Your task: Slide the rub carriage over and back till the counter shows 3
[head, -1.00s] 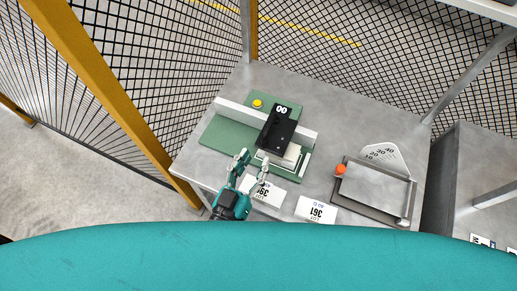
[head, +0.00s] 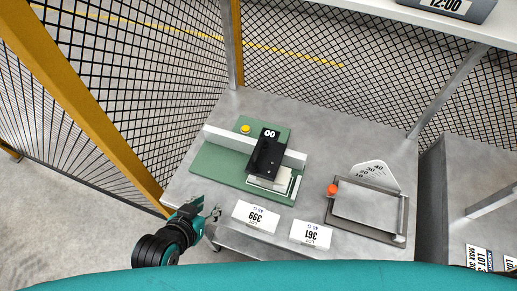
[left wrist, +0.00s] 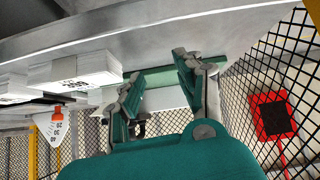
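The rub tester has a green base (head: 210,160) on the grey bench, with a pale rail (head: 222,138) across it. The black carriage (head: 263,156) sits over the rail, its counter (head: 269,133) appearing to read 00. A pale pad or sheet (head: 270,181) lies at the carriage's near end. My left gripper (head: 214,211) is open and empty, apart from the carriage, near the bench's front left edge. In the left wrist view its spread fingers (left wrist: 158,72) show with the green base (left wrist: 155,76) beyond them. My right gripper is out of view.
A yellow button (head: 245,128) is on the base. A framed plate with an orange knob (head: 332,189) and a scale is at right. Mesh fencing and a yellow post (head: 95,105) stand at left.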

